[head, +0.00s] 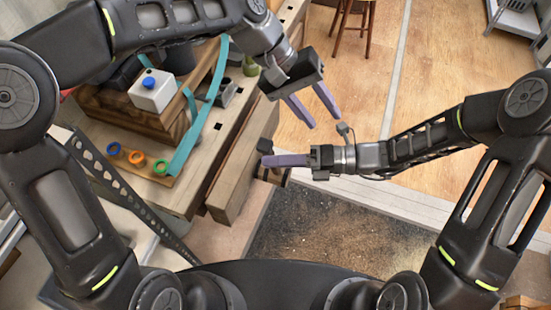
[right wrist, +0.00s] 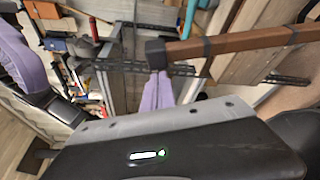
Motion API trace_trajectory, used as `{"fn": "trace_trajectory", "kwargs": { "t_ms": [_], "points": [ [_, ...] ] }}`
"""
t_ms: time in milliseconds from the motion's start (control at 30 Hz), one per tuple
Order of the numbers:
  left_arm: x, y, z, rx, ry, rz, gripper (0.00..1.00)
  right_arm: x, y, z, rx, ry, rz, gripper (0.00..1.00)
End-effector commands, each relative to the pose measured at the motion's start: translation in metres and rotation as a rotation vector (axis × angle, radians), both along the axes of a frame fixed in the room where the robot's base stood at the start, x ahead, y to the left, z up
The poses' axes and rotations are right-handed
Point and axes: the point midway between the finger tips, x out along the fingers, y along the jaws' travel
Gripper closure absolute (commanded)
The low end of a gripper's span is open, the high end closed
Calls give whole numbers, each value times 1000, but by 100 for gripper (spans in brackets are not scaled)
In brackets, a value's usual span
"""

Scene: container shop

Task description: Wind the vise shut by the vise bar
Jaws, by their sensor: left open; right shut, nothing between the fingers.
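The wooden vise jaw (head: 236,178) stands along the bench's front edge in the head view. The vise bar (head: 275,175) is partly hidden behind my right gripper (head: 269,160). In the right wrist view the vise bar (right wrist: 230,46) is a long brown bar with a black end cap, running to the right. My right gripper's purple fingers (right wrist: 157,92) are shut and empty, close to that capped end; I cannot tell whether they touch it. My left gripper (head: 316,112) is open and empty, above and right of the bar in the head view.
The workbench (head: 190,196) holds a wooden box, a white block with a blue knob (head: 153,88), a teal strip (head: 192,125) and several coloured rings. A stool (head: 355,22) stands at the back.

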Motion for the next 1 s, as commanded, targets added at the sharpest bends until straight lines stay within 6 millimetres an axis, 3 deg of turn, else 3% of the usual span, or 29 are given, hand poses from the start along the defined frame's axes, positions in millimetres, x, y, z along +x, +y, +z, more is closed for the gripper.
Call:
{"fn": "trace_trajectory", "kwargs": {
  "t_ms": [67, 133, 267, 400, 500, 567, 767, 1000],
  "points": [
    [-42, -6, 3, -15, 84, -9, 58, 0, 0, 0, 0, 0, 0, 100],
    [-80, -9, -16, 0, 225, -53, 58, 0, 0, 0, 0, 0, 0, 100],
    [-149, -8, -34, 30, 473, -126, 58, 0, 0, 0, 0, 0, 0, 100],
    [-178, 32, -69, 7, 780, -110, 58, 0, 0, 0, 0, 0, 0, 100],
    [-199, 55, -82, -44, 985, -94, 58, 0, 0, 0, 0, 0, 0, 100],
    [-201, 57, -96, -43, 989, -73, 58, 0, 0, 0, 0, 0, 0, 100],
    [-196, 59, -170, 35, 830, 22, 58, 0, 0, 0, 0, 0, 0, 100],
    [-189, 80, -276, 154, 568, 120, 58, 0, 0, 0, 0, 0, 0, 100]
  ]
}}
